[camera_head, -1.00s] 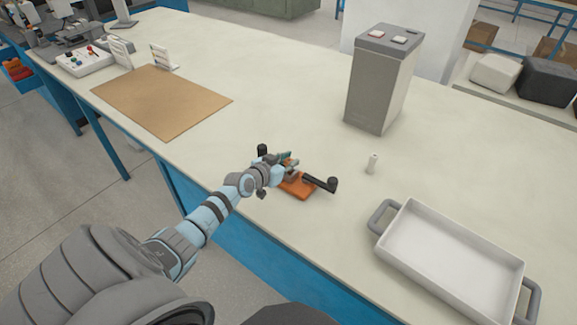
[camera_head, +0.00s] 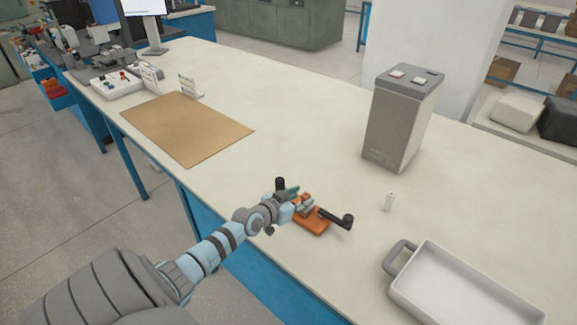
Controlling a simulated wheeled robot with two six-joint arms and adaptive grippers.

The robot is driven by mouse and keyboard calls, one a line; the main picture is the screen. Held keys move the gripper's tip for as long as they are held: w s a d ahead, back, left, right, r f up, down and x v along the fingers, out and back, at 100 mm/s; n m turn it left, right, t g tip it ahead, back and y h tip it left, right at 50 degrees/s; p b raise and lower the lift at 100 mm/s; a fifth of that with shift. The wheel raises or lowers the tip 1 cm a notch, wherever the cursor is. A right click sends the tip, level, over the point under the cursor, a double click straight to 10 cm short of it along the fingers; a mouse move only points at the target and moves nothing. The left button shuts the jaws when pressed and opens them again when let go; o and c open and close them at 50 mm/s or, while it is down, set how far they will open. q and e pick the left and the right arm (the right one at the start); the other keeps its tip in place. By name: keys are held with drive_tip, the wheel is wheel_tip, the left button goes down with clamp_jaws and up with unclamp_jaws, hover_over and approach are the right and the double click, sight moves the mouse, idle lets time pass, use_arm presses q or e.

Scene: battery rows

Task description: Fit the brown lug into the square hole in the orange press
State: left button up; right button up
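The orange press (camera_head: 313,227) stands on the table near its front edge, with a black arm and knob (camera_head: 337,219) reaching out to its right. Another black knob (camera_head: 280,183) shows just behind my gripper. My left gripper (camera_head: 302,199) is right at the press, over its back left part, and covers much of it. The fingers are too small and overlapped to tell whether they are open or shut. I cannot make out the brown lug or the square hole. My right gripper is out of view.
A small white cylinder (camera_head: 388,202) stands right of the press. A white tray (camera_head: 462,290) with grey handles lies at the front right. A tall grey box (camera_head: 392,125) stands behind. A brown mat (camera_head: 187,129) lies at the left. The table between is clear.

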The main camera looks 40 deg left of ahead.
use_arm(q)
drive_tip(key=p+v, duration=0.5)
drive_tip(key=v, duration=0.4)
drive_tip(key=shift+r, duration=0.15)
